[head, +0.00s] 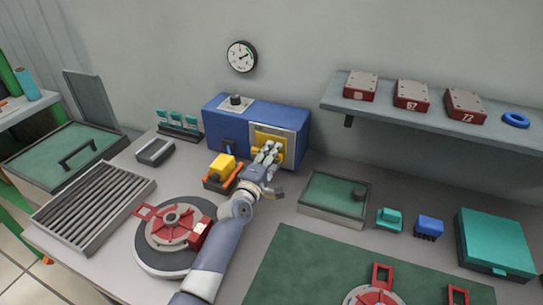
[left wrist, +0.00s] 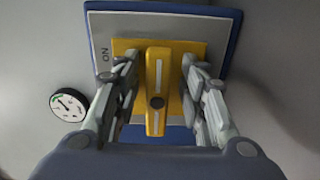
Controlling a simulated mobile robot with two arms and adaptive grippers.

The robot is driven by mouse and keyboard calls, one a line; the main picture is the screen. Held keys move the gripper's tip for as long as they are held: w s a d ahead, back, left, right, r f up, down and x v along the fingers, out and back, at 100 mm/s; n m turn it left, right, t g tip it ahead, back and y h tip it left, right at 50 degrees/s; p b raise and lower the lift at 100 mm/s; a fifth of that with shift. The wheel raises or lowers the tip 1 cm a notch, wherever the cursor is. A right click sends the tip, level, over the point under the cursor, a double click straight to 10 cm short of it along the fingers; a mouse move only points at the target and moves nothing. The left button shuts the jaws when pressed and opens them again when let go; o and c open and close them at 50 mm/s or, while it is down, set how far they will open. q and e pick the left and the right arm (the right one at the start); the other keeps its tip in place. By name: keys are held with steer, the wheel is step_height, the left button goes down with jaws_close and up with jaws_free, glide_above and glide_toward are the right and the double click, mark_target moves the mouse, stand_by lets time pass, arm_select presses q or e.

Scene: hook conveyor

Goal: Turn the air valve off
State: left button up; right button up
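The air valve is a yellow handle (left wrist: 158,105) on a yellow plate (left wrist: 128,47), mounted on the front of a blue box (head: 222,128). My left gripper (head: 268,152) is at the valve. In the left wrist view its fingers (left wrist: 159,75) are open, one on each side of the handle, with a visible gap on both sides. In the head view the gripper partly hides the handle. My right gripper is not in view.
A pressure gauge (head: 241,56) hangs on the wall above the box. A yellow and orange part (head: 222,168) sits close left of my gripper. A round fixture (head: 172,262) lies under my left arm. A lidded green tray (head: 322,183) stands to the right.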

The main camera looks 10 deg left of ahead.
arm_select(q)
steer(key=s, duration=0.4)
steer(key=s+a, duration=0.1)
steer(key=s, duration=0.3)
steer(key=s+a, duration=0.1)
steer(key=s, duration=0.2)
steer(key=shift+s+a, duration=0.15)
steer(key=shift+s, duration=0.25)
steer(key=shift+r, duration=0.1)
